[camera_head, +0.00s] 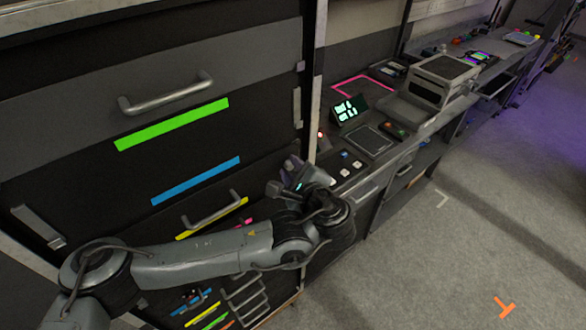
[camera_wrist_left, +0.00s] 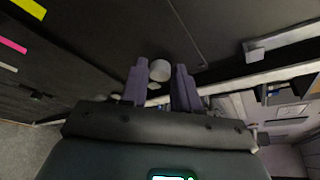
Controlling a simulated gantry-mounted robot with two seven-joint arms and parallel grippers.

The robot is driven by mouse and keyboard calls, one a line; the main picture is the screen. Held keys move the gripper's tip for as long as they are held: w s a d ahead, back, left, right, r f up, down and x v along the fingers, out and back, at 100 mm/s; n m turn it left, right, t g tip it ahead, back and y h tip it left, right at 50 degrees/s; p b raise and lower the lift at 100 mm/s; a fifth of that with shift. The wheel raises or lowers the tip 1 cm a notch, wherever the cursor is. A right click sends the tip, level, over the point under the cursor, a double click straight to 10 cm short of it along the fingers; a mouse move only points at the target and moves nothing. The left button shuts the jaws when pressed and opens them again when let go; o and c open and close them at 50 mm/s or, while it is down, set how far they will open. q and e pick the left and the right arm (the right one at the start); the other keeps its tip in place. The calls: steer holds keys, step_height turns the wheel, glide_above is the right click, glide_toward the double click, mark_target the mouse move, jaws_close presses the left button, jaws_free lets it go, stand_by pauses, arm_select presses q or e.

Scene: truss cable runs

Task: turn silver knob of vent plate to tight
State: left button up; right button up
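A round, pale silver knob (camera_wrist_left: 160,70) shows in the left wrist view, between the tips of my left gripper's two grey-purple fingers (camera_wrist_left: 161,75). The fingers stand apart, with a small gap showing on the knob's right; its left edge lies close to the left finger. I cannot tell whether that finger touches it. The surface around it is dark; the vent plate's outline and any marking for tight are not readable. In the head view my left gripper (camera_head: 292,168) is at the cabinet's right edge, and hides the knob there. My right gripper is in neither view.
A dark cabinet (camera_head: 60,120) with bar handles (camera_head: 165,95) and coloured strips fills the left. An upright post (camera_head: 316,80) stands beside the gripper. A workbench with a lit green display (camera_head: 348,108) and a grey box (camera_head: 440,80) runs right. The grey floor (camera_head: 420,270) is largely clear.

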arm_select(q)
jaws_close()
steer(key=shift+r, duration=0.1)
